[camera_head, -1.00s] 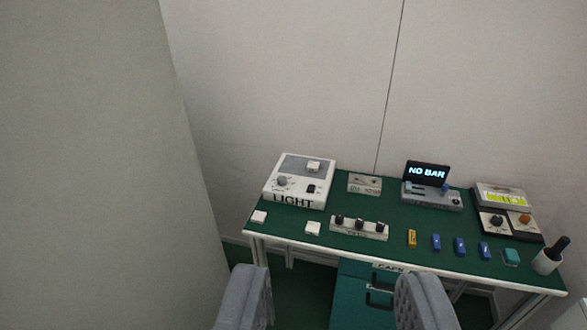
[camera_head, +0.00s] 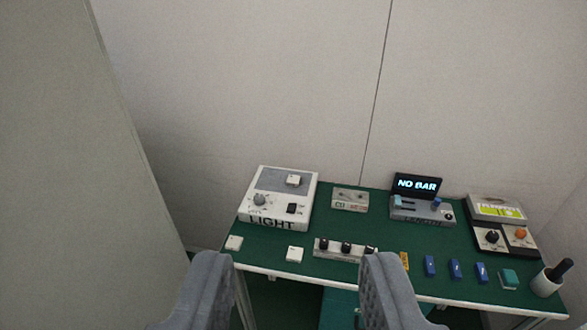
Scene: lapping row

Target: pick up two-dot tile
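Small white tiles are in view: one (camera_head: 234,242) at the desk's front left corner, one (camera_head: 294,254) further right near the front edge, and one (camera_head: 293,180) on top of the white LIGHT box (camera_head: 249,208). Their dots are too small to read, so I cannot tell which is the two-dot tile. My gripper (camera_head: 292,262) is open, its two grey fingers wide apart at the bottom of the view. Nothing shows held between them. The front-edge tile appears between the fingertips in the picture, apart from both.
The green desk (camera_head: 330,220) also holds a strip with black knobs (camera_head: 345,250), a NO BAR device (camera_head: 421,208), several blue blocks (camera_head: 455,269), a teal block (camera_head: 508,279) and a white cup (camera_head: 547,281). A pale partition (camera_head: 70,180) stands at left. A wall is behind.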

